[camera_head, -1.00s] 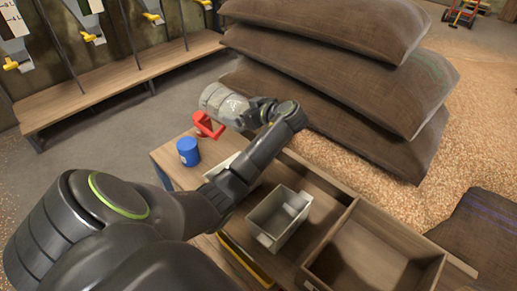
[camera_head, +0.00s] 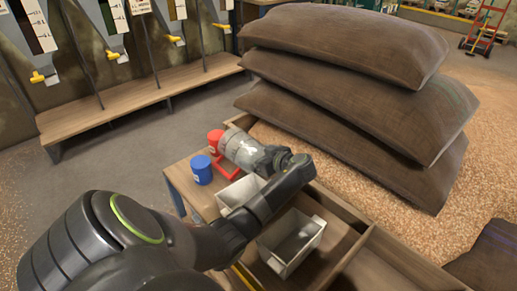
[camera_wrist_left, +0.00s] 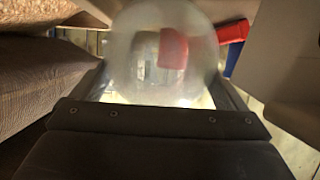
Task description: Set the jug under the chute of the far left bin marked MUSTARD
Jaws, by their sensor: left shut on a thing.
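The jug (camera_head: 240,148) is a clear, greyish cylinder with a red handle (camera_head: 226,170). My left gripper (camera_head: 264,160) is shut on it and holds it tilted above the work table's far end. In the left wrist view the jug (camera_wrist_left: 150,75) fills the space between the fingers, with a red shape seen through it. The bins' grey chutes with yellow levers stand at the back left; the leftmost one in view (camera_head: 38,52) is cut by the picture's top edge. No MUSTARD marking can be read. A wooden bench (camera_head: 135,104) runs under the chutes. My right gripper is out of view.
Grey bins (camera_head: 291,246) and wooden trays lie nearer. Stacked brown sacks (camera_head: 345,110) rise behind the table on the right. Bare floor (camera_head: 110,165) lies between table and bench.

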